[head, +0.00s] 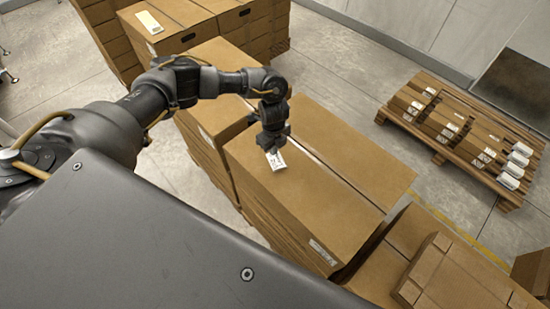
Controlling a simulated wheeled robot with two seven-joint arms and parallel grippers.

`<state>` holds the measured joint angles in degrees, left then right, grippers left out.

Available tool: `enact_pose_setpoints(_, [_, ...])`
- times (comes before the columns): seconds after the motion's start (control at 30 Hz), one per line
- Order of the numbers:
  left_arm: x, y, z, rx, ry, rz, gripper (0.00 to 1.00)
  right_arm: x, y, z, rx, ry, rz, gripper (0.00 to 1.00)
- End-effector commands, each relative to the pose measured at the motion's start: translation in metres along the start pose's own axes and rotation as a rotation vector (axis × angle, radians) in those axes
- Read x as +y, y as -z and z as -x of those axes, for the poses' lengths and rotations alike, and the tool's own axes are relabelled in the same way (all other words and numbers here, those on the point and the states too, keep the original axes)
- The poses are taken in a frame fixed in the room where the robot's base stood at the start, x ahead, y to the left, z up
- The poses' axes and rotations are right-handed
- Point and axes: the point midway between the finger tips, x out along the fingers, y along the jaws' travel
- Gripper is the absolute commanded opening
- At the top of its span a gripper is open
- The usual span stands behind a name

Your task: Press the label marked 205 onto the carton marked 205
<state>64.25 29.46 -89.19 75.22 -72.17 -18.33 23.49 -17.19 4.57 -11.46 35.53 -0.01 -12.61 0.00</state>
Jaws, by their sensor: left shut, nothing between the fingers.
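No number can be read on the carton. My right gripper is not in view.
More large cartons stand behind (212,60) and at the front right (408,238). Another pale label (322,252) is on the carton's front side. A wooden pallet (463,152) with small boxes and white-labelled items stands at the right. Bare concrete floor (345,62) lies between.

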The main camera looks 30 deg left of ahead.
Motion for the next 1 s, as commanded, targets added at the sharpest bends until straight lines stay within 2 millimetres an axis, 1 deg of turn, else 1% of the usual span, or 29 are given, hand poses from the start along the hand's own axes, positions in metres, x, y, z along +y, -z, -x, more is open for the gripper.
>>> enact_pose_setpoints(1.0, [0.000, 0.000, -0.014, 0.000, 0.000, 0.000, 0.00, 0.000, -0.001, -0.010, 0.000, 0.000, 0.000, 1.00])
